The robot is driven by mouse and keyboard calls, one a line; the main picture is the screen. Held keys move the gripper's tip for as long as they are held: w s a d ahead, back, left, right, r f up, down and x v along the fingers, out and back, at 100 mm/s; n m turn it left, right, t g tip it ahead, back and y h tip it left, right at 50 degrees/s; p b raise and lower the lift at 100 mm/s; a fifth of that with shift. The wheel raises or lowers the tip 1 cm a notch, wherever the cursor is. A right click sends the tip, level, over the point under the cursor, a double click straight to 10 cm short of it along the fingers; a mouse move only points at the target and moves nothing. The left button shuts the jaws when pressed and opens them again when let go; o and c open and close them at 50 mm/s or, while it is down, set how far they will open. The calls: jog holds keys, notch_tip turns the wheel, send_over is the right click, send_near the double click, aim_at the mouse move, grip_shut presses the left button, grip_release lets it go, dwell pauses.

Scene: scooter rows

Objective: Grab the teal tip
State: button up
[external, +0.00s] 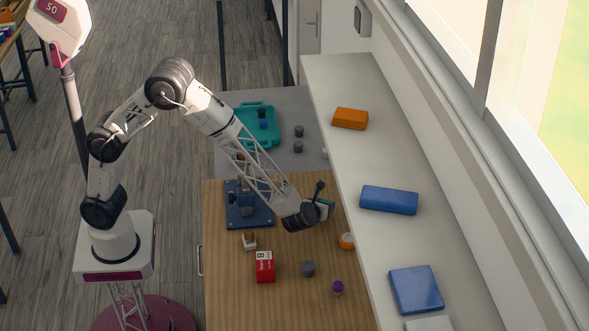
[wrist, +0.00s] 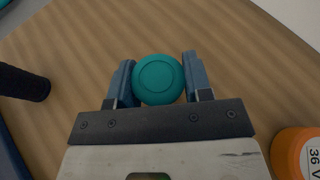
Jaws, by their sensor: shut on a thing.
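The teal tip (wrist: 158,80) is a round, flat-topped piece with a ring on its top. In the wrist view it sits between the two blue-grey fingers of my gripper (wrist: 158,84), which are shut on it and touch both its sides. In the external view my gripper (external: 325,209) is over the right side of the wooden table, close to the pale ledge. The tip is mostly hidden there by the wrist. I cannot tell exactly how high the tip is above the wood.
An orange piece marked 36 (wrist: 298,153) stands close by at the right. The wooden table (external: 225,305) also holds a red box (external: 265,268), a grey cylinder (external: 308,269), a purple-topped piece (external: 337,287) and a blue stand (external: 240,212). A teal tray (external: 272,126) lies beyond. The ledge (external: 345,85) rises alongside.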

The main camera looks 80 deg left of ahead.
notch_tip(320, 180, up, 9)
jog(key=shift+f, duration=0.1)
dwell(0.4)
